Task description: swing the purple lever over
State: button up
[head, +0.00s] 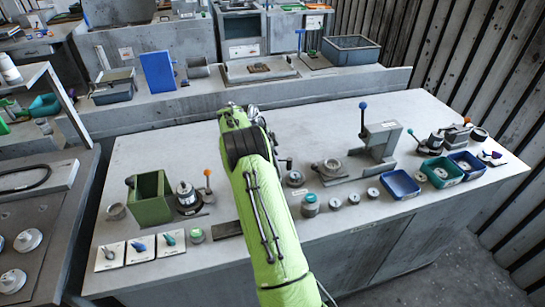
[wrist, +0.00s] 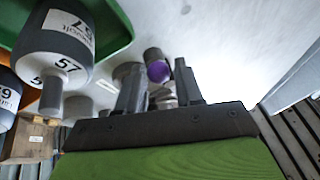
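A round purple knob (wrist: 158,71) shows in the wrist view, beyond the gap between the fingers of my gripper (wrist: 160,86). A grey, dark-edged part sits beside the knob. The fingers are apart, and I see nothing clamped between them. I cannot tell whether either finger touches the knob or the lever. In the head view my gripper is hidden behind my green arm.
The grey bench (head: 330,225) holds a green bin (head: 150,200), a blue-knobbed lever (head: 363,105), an orange-knobbed lever (head: 207,173) and a blue tray (head: 400,184). In the wrist view, a canister marked 57 (wrist: 55,45) and a green tray (wrist: 115,30) are close at left.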

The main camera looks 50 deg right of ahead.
jog(key=shift+o, duration=1.1)
jog(key=p+v, duration=0.3)
jog(key=v, duration=1.2)
jog(key=shift+r, duration=0.3)
jog(key=shift+w+a, duration=0.1)
